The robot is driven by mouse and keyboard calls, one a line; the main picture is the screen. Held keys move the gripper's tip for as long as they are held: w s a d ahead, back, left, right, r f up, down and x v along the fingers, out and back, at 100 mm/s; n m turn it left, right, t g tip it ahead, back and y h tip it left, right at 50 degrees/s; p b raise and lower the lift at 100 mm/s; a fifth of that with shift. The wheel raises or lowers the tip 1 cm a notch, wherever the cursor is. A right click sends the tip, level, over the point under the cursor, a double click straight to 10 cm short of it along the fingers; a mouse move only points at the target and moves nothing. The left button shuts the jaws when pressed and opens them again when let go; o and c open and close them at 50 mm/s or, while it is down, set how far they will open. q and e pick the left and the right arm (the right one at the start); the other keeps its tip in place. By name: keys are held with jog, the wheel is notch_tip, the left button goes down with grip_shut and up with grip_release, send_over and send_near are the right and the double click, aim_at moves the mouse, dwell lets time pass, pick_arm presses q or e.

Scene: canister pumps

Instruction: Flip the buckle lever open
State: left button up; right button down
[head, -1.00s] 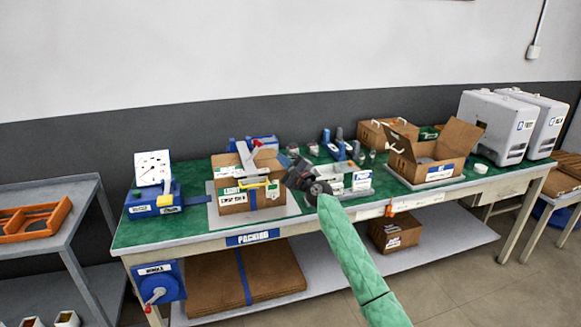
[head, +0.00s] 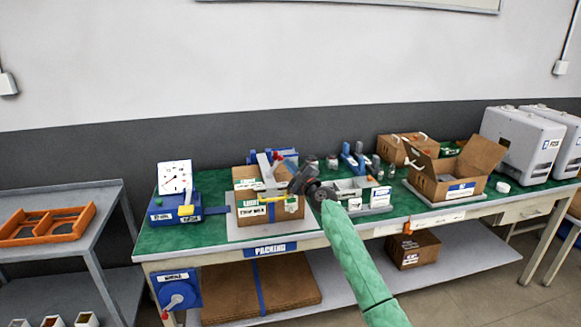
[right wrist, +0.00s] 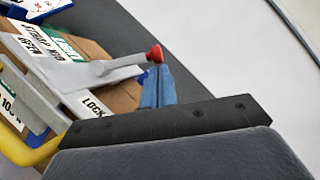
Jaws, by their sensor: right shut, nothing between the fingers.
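The buckle lever (head: 265,168) is a grey bar on top of a strapped cardboard box (head: 248,219) on the bench. It slants up to a red knob (head: 278,157). In the right wrist view the lever (right wrist: 95,73) and its red knob (right wrist: 154,54) stand just beyond my dark gripper, by the "OPEN" and "LOCK" labels. My right gripper (head: 297,180) is shut and empty, beside the box's right side and close to the knob; I cannot tell if it touches. A yellow handle (head: 262,197) crosses the box front. My left gripper is out of view.
A blue device with a white dial (head: 175,177) stands left of the box. A small grey fixture (head: 372,209) is to the right, near my arm. An open carton (head: 424,184) stands farther right. The green bench top (head: 160,240) is bare at the front left.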

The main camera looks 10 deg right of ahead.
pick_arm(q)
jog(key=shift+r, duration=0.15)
pick_arm(e)
jog(key=shift+r, duration=0.1)
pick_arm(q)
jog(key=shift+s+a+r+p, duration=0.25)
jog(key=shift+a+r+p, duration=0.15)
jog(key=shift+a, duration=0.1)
pick_arm(e)
jog(key=shift+r+n, duration=0.1)
jog(key=shift+n, duration=0.2)
